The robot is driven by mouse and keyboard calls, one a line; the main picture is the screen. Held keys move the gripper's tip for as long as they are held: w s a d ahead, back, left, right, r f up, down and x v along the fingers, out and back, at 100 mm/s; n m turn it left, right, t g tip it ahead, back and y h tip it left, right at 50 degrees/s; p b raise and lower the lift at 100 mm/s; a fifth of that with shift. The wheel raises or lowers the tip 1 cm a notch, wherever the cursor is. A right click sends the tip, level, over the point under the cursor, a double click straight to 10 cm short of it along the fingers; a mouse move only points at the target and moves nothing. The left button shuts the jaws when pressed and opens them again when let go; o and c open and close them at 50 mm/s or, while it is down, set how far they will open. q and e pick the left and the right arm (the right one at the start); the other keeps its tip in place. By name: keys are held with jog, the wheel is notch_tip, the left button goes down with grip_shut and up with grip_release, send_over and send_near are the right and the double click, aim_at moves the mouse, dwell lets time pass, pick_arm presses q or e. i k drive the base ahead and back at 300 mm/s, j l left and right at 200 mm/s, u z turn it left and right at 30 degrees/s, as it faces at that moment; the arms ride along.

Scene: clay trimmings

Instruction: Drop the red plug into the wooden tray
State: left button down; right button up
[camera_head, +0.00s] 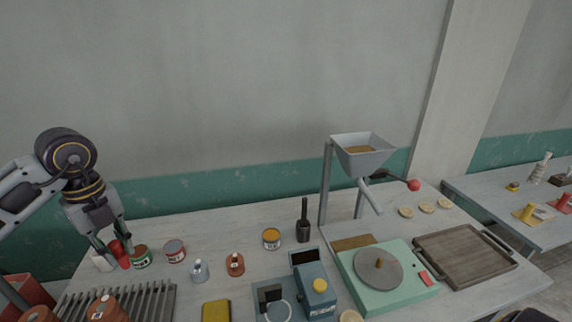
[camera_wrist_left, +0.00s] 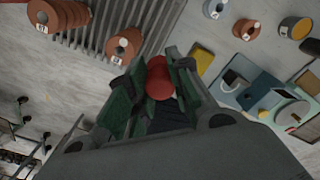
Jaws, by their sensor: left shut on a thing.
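The red plug (camera_head: 123,260) is between the fingers of my left gripper (camera_head: 112,252) at the left end of the bench. In the left wrist view, the plug's rounded red top (camera_wrist_left: 160,82) shows between the green finger pads of my left gripper (camera_wrist_left: 152,95), which is shut on it. The wooden tray (camera_head: 465,257) lies flat at the right end of the bench, empty, with dark handles at its sides. It is far to the right of my left gripper. My right gripper does not show in either view.
Paint tins (camera_head: 175,251), a grey ribbed rack (camera_head: 120,298), a blue device (camera_head: 313,289), a green turntable unit (camera_head: 390,285) and a hopper on a stand (camera_head: 362,152) stand on the bench. The turntable and hopper are between my left gripper and the tray.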

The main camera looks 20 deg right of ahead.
aim_at(458, 251)
jog(key=z, duration=2.35)
